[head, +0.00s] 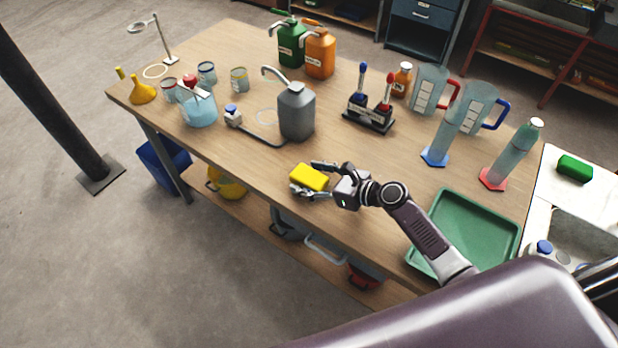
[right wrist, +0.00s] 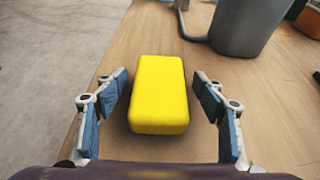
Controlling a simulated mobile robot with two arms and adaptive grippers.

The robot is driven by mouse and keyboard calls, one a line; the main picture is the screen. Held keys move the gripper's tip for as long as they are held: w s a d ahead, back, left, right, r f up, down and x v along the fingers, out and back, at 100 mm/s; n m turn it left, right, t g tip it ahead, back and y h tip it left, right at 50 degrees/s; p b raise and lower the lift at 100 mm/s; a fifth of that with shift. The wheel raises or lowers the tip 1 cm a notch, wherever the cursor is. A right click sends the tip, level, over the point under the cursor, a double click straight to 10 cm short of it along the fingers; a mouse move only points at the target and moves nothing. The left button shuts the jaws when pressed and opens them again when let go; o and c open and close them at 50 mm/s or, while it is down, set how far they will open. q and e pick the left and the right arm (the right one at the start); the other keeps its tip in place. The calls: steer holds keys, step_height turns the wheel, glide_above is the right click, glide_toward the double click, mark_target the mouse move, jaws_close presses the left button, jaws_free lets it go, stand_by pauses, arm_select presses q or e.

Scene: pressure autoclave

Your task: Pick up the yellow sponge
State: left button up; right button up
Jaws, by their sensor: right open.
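The yellow sponge (head: 309,177) lies on the wooden table near its front edge in the head view. In the right wrist view the sponge (right wrist: 158,94) is a yellow block in the middle of the picture. My right gripper (head: 312,179) is open, with one finger on each side of the sponge. In the right wrist view my right gripper (right wrist: 160,105) shows gaps between both fingers and the sponge. The left gripper is not in view.
A grey canister (head: 296,112) with a hose stands behind the sponge. A green tray (head: 465,236) lies to the right. A dark pipette stand (head: 368,118) and several bottles, jugs and jars stand farther back. The table's front edge is close to the sponge.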

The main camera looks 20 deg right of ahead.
steer(key=c, duration=0.9)
steer(key=shift+c, duration=0.2)
steer(key=shift+r, duration=0.15)
